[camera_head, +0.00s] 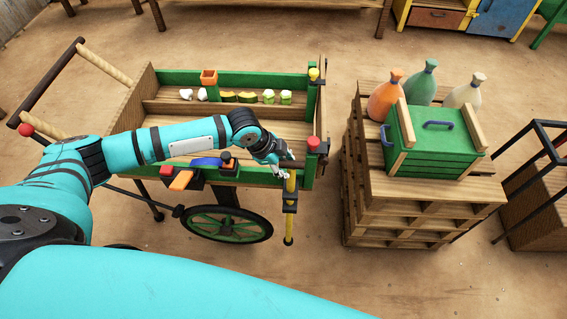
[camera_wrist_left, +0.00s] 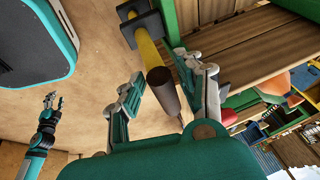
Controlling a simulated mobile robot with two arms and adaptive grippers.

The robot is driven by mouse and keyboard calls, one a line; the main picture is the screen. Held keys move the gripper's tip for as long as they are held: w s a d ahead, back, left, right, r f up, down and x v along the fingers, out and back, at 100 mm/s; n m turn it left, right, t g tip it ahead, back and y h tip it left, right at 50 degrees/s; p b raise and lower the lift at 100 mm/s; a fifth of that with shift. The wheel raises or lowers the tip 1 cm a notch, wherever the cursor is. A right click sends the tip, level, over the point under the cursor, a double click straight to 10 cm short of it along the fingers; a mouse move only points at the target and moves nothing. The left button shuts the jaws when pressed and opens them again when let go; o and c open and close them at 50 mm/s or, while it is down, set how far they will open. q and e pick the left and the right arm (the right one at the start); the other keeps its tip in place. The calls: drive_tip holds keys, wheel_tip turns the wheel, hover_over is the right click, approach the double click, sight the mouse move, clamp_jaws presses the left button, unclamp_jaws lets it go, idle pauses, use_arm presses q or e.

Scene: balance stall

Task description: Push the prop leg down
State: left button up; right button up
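The prop leg (camera_head: 289,222) is a yellow rod with a dark foot, upright at the front right corner of the green cart (camera_head: 240,182). It passes through a dark bracket (camera_head: 290,200). Whether its foot touches the ground I cannot tell. My left gripper (camera_head: 284,170) is at the leg's top. In the left wrist view, the leg (camera_wrist_left: 149,50) ends in a dark brown grip (camera_wrist_left: 163,90), which lies between the spread fingers of my left gripper (camera_wrist_left: 163,95). Contact is unclear. My right gripper (camera_wrist_left: 53,101) hangs empty with its fingers apart, away from the leg.
A red knob (camera_head: 313,143) sits on the cart's corner post, close right of my left gripper. A wooden pallet stack (camera_head: 415,215) with a green crate (camera_head: 435,150) and bottles stands to the right. The cart wheel (camera_head: 228,224) is left of the leg. Sandy ground in front is clear.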

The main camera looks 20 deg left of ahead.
use_arm(q)
clamp_jaws()
drive_tip(key=shift+f, duration=0.1)
wheel_tip(320, 180, down, 10)
drive_tip(key=b, duration=0.4)
drive_tip(key=shift+s+f, duration=0.1)
